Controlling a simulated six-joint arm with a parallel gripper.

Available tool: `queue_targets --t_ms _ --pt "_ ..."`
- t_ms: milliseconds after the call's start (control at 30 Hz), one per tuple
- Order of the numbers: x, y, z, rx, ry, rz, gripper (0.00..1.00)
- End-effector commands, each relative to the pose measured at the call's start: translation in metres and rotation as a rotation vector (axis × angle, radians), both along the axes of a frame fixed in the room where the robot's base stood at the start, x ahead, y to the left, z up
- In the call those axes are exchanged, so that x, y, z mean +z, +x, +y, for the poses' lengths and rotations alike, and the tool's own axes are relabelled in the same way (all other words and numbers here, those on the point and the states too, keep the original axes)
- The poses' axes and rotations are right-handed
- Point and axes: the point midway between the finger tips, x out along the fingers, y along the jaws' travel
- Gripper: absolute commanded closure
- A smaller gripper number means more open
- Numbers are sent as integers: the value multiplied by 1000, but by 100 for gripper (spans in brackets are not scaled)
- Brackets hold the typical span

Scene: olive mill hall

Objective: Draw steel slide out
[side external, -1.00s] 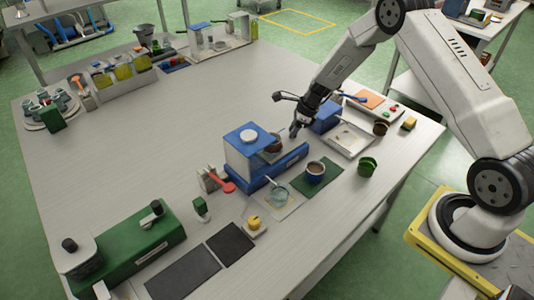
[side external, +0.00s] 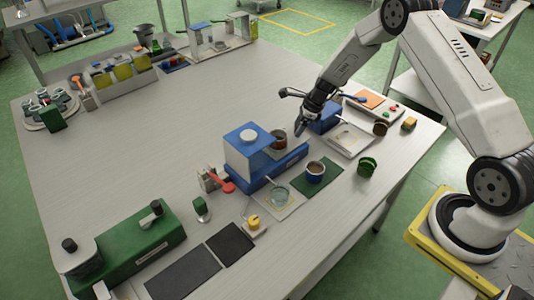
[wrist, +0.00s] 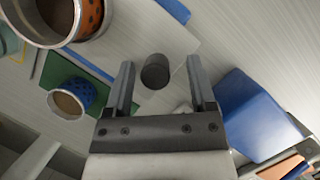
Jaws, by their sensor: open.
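The blue machine (side external: 246,158) with a white round knob stands mid-table in the side view. A brown cup (side external: 279,142) sits on its base and shows large in the wrist view (wrist: 60,15). My gripper (wrist: 158,75) is open above the table, just right of the machine's base in the side view (side external: 299,131). In the wrist view a dark round knob (wrist: 155,71) lies between and slightly beyond my fingertips, apart from both. A pale flat strip shows around it; I cannot tell for sure that it is the steel slide.
A blue patterned cup (side external: 315,172) stands on a green mat (side external: 325,185). A glass bowl (side external: 280,195) is left of it. A blue box (side external: 323,118) is close behind my gripper, and a pale tray (side external: 348,140) lies to its right. The table's middle left is clear.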

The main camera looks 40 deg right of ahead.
Motion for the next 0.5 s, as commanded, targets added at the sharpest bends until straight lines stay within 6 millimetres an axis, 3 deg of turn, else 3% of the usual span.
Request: queue_targets --t_ms 233,500 --pt "12 -3 -4 -1 1 0 29" --pt "41 -11 -12 -1 -2 -4 29"
